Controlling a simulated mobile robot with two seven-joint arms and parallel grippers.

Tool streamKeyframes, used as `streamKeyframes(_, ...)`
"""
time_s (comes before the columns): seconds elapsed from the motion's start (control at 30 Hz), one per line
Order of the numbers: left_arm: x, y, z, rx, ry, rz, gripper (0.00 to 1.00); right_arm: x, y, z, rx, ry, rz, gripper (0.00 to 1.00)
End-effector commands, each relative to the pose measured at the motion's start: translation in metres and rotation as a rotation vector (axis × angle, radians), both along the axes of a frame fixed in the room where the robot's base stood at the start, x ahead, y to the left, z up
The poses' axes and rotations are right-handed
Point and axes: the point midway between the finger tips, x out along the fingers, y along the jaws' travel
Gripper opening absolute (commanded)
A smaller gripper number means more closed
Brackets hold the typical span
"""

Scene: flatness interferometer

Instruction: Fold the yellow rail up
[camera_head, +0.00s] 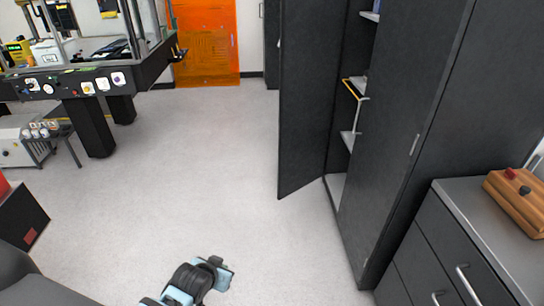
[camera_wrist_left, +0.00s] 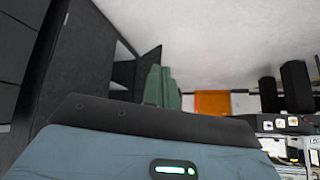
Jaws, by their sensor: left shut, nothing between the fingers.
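A thin yellow bar (camera_head: 351,88), which looks like the yellow rail, shows at the opening of the tall dark cabinet, close to a shelf. It slants down to the right, and its far side is hidden. Part of my left arm, black and pale blue, shows at the bottom of the head view, well short of the cabinet and low over the floor. In the left wrist view my left gripper (camera_wrist_left: 163,78) shows as green-grey fingers, shut and empty. My right gripper is not in view.
The cabinet's left door (camera_head: 305,110) stands open. A drawer unit (camera_head: 450,210) with a wooden block (camera_head: 520,195) on top stands at right. A black-framed instrument table (camera_head: 95,82) stands at left, an orange panel (camera_head: 207,45) behind. The middle floor is clear.

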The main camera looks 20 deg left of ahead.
Motion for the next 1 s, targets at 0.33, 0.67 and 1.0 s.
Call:
streamKeyframes(0.33,-0.150,-0.056,-0.032,-0.081,-0.115,-0.111,0.00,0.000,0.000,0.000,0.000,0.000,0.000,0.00)
streamKeyframes(0.67,-0.201,-0.074,-0.023,-0.122,-0.169,-0.133,0.00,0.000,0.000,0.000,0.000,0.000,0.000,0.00)
streamKeyframes(1.0,-0.201,-0.074,-0.023,-0.123,-0.170,-0.134,0.00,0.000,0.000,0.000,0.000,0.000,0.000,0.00)
